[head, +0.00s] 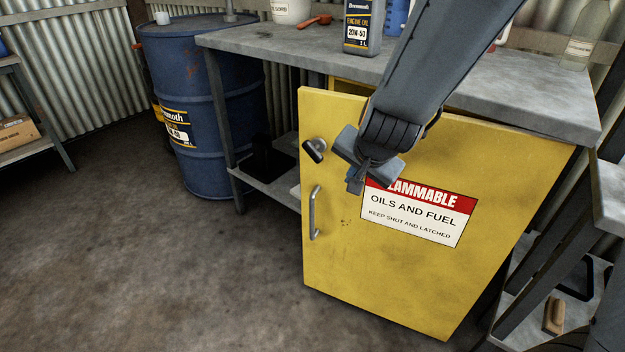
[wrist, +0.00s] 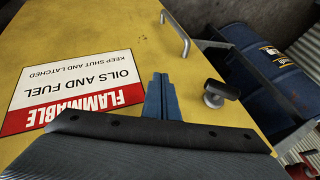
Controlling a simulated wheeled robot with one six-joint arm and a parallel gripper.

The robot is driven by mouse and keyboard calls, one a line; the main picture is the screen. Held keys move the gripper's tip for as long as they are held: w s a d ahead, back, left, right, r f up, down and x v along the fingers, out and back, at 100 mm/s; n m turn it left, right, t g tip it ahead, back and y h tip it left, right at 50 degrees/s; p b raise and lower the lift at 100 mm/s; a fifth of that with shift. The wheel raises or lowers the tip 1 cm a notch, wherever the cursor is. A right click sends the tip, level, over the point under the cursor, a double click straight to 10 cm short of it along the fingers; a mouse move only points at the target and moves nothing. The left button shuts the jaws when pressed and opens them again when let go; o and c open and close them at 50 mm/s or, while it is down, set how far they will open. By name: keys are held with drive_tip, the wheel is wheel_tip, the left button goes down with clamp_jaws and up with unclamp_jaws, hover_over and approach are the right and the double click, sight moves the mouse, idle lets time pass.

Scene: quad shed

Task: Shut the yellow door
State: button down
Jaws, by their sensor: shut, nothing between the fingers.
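The yellow door (head: 400,270) stands ajar under the workbench, swung out from a yellow cabinet whose edge (head: 345,88) shows behind its top. It carries a red and white "flammable" sign (head: 418,212), a grey bar handle (head: 314,212) and a dark latch knob (head: 315,150). My gripper (head: 356,186) is shut and empty in front of the door's upper part, between the knob and the sign. In the wrist view its fingertips (wrist: 158,82) point at the door face, with the knob (wrist: 220,93) and bar handle (wrist: 176,33) close by. I cannot tell whether they touch the door.
A grey workbench (head: 480,92) runs above the door, with an oil bottle (head: 362,28) and an orange spoon-like tool (head: 314,21) on it. A blue drum (head: 205,110) stands left. A shelf with a brush (head: 554,316) is at right. The floor (head: 180,270) left of the door is clear.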

drive_tip(key=w+a+f+m+t+b, duration=0.2)
drive_tip(key=w+a+f+m+b, duration=0.15)
drive_tip(key=w+a+f, duration=0.2)
drive_tip(key=m+t+h+b, duration=0.4)
drive_tip(key=m+t+h, duration=0.4)
drive_tip(key=m, duration=0.5)
approach(310, 164)
drive_tip(key=shift+g+h, duration=0.5)
drive_tip(key=shift+h, duration=0.1)
drive_tip(key=b+x, duration=0.1)
drive_tip(key=x, duration=0.1)
drive_tip(key=r+b+x, duration=0.1)
drive_tip(key=x, duration=0.2)
drive_tip(key=r+b+x, duration=0.1)
drive_tip(key=x, duration=0.2)
